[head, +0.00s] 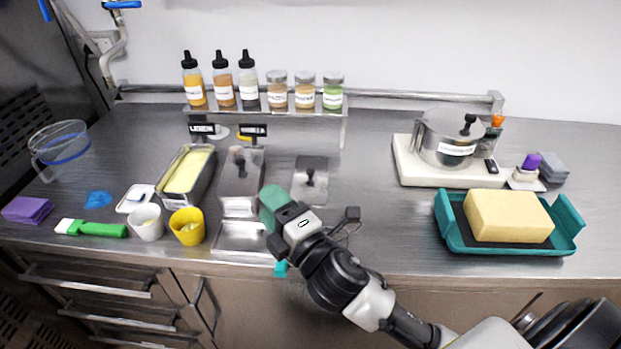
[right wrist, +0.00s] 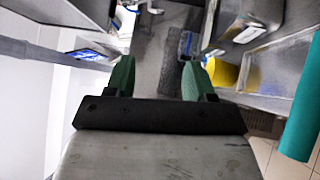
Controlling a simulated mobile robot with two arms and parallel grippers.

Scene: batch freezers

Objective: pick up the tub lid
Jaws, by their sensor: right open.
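I cannot tell for sure which is the tub lid. The metal tub (head: 203,178) to the left holds a pale yellow block. My right gripper (head: 271,206), with green fingers, is just right of the longer lid's near end. In the right wrist view my right gripper (right wrist: 157,72) is open, with nothing between its fingers. My left gripper is not in view.
An empty metal tray (head: 232,246) is at the front edge. A white cup (head: 147,222) and a yellow cup (head: 187,227) stand left of it. A bottle rack (head: 270,111) is behind. A pot (head: 446,137) and a teal tray (head: 567,221) are at right.

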